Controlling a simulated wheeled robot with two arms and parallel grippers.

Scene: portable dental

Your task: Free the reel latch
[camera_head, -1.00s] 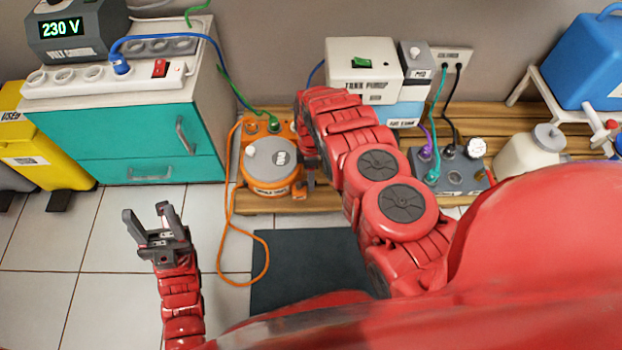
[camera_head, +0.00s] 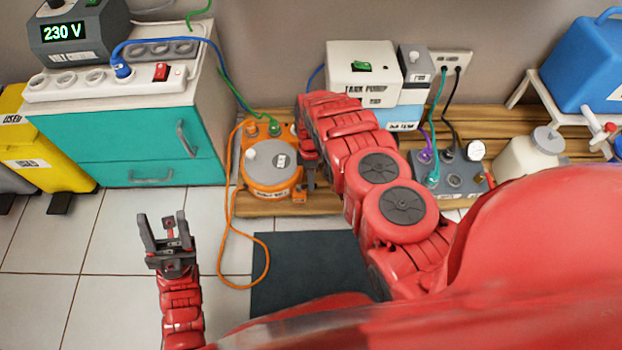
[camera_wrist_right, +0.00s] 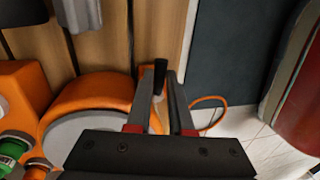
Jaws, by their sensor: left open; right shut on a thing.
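The orange cable reel (camera_head: 262,188) with a grey round top (camera_head: 272,160) stands on the wooden platform. Its latch appears in the right wrist view as a black-tipped lever (camera_wrist_right: 160,76) at the reel's orange side. My right gripper (camera_head: 309,186) is at the reel's right side, mostly hidden by my own arm from above. In the wrist view it also shows (camera_wrist_right: 162,102), its two fingers on either side of the lever and shut on it. My left gripper (camera_head: 164,220) is open and empty, over the tiled floor left of the reel.
An orange cable (camera_head: 229,225) loops from the reel onto the floor. A dark mat (camera_head: 300,262) lies in front. A teal cabinet (camera_head: 110,150) stands left, a tank pump (camera_head: 350,60) behind, and a grey socket box (camera_head: 460,178) right. Open tiles surround my left gripper.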

